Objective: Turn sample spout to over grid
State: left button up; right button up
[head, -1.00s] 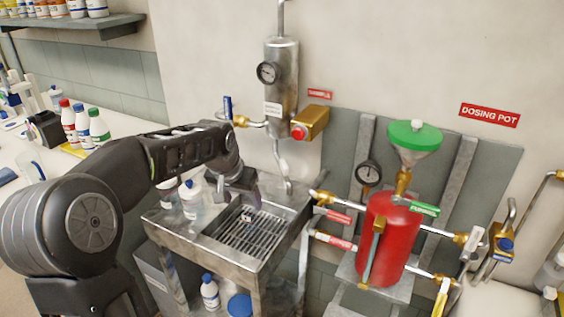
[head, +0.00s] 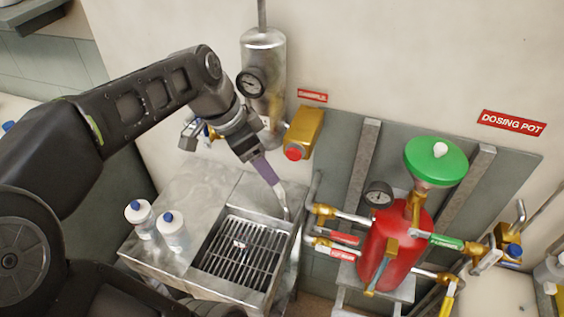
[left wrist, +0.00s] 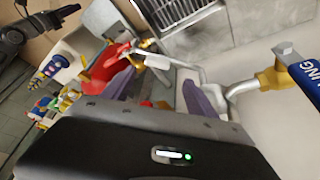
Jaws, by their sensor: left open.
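The sample spout (head: 285,203) is a thin bent metal pipe below the steel cylinder (head: 264,70). Its lower end hangs at the back right of the sink, beside the grid (head: 240,254) rather than over its middle. My left gripper (head: 266,170) is open, with purple fingers, at the upper part of the spout, which it partly hides. In the left wrist view, the spread fingers of the left gripper (left wrist: 157,95) show, with a grey pipe close to the right finger. I cannot tell whether they touch. The grid (left wrist: 168,12) shows at the top there. My right gripper is not seen.
Two white bottles (head: 155,228) stand on the sink's left ledge. A gold box with a red button (head: 304,134) is just right of the gripper. A red dosing pot (head: 388,245) with several valves stands further right. A blue-handled valve (left wrist: 303,75) is near the right finger.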

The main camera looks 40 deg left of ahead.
pick_arm(q)
jog(key=shift+m, duration=0.3)
jog(key=x, duration=0.3)
jog(key=p+x, duration=0.1)
jog(key=x, duration=0.3)
jog(key=shift+s+d+f, duration=0.15)
jog(key=shift+d+f, duration=0.1)
jog(key=shift+f, duration=0.1)
grip_shut()
dwell(0.7)
